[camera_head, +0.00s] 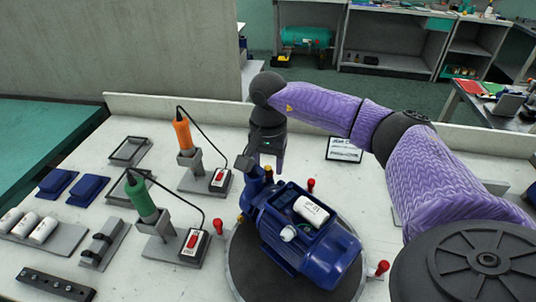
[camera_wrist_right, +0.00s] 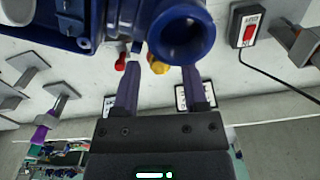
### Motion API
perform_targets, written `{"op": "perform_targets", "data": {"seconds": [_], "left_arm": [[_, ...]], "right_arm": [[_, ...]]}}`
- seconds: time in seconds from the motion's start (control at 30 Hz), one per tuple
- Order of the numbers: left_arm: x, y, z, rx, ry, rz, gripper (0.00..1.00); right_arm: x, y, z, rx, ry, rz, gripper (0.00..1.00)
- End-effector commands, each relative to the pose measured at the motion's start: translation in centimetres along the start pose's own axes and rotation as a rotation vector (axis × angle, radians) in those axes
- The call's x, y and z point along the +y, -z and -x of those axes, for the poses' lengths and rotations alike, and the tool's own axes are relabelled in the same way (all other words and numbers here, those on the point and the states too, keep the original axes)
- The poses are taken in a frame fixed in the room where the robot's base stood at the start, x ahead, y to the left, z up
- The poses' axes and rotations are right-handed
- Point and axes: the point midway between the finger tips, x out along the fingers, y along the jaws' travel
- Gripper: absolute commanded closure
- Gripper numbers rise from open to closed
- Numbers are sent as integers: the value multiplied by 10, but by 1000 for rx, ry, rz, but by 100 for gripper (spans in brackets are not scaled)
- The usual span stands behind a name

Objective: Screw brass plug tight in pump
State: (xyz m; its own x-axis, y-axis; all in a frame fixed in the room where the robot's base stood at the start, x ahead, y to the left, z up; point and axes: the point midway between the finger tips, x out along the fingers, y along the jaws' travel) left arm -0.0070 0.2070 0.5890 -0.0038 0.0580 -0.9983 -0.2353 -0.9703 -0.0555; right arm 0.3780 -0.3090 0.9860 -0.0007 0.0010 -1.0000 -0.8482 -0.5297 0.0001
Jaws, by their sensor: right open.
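The blue pump (camera_head: 318,248) rests on a dark round plate in the middle of the bench, with a white cylinder (camera_head: 311,210) on top. My right gripper (camera_head: 263,166) is above the pump's far left end, pointing down, open and empty. In the right wrist view the pump's round blue port (camera_wrist_right: 187,35) is close in front of my right gripper (camera_wrist_right: 160,78). A small brass-coloured piece, likely the brass plug (camera_wrist_right: 158,66), shows beyond the gap between its fingers; whether it is seated in the pump cannot be told. My left gripper is out of view.
Orange (camera_head: 183,135) and green (camera_head: 140,198) corded tools stand left of the pump, with switch boxes nearby. Red-topped pins (camera_head: 382,268) surround the dark plate (camera_head: 236,270). A small sign (camera_head: 344,150) stands behind. Blue blocks (camera_head: 88,190) and white cylinders lie farther left.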

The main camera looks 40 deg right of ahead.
Motion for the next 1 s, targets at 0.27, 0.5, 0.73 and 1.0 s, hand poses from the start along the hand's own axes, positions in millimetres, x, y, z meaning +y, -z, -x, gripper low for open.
{"op": "perform_targets", "data": {"seconds": [0.27,0.5,0.73,1.0], "left_arm": [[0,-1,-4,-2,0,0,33],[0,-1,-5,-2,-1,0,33],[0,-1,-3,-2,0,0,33],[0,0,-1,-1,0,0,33]], "right_arm": [[0,0,-1,1,0,165,44],[0,0,0,0,-1,298,44],[-2,-2,2,0,0,296,44],[-5,-6,2,0,0,294,44]]}}
